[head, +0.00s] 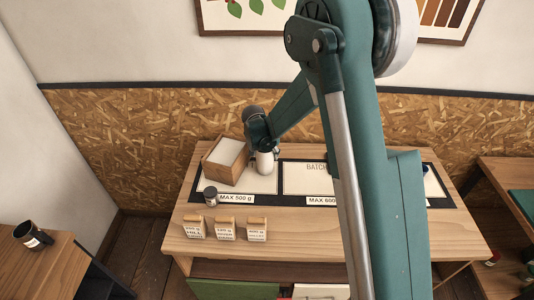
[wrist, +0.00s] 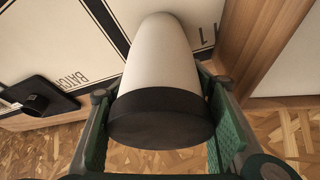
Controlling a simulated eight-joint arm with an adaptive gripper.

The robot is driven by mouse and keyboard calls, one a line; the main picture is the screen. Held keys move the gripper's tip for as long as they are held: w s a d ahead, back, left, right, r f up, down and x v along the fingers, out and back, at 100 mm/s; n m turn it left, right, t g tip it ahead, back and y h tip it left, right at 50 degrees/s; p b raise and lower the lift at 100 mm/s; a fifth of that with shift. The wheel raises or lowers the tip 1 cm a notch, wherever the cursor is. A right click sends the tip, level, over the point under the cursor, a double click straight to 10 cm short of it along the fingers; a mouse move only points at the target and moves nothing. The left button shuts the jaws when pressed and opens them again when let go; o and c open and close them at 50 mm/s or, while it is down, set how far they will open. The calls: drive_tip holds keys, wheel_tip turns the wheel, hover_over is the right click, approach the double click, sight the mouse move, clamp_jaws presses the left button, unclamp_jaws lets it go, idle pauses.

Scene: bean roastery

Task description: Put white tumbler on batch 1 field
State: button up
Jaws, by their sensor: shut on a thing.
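The white tumbler (head: 265,163), white with a dark band at the end nearest the wrist camera, is at the back right of the left field (head: 264,184). It also shows in the wrist view (wrist: 162,60). My gripper (wrist: 160,125) is shut on it, with a green-padded finger on each side. I cannot tell whether the tumbler touches the field.
A wooden box (head: 217,173) with a pale top stands close left of the tumbler. A small dark jar (head: 210,196) stands at the front left. Several labelled packs, such as this one (head: 225,229), line the front. My arm hides much of the right side.

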drive_tip(key=shift+f, duration=0.15)
drive_tip(key=o, duration=1.1)
drive_tip(key=shift+r, duration=0.2)
drive_tip(key=shift+v, duration=5.95)
drive_tip(key=shift+d+r, duration=0.1)
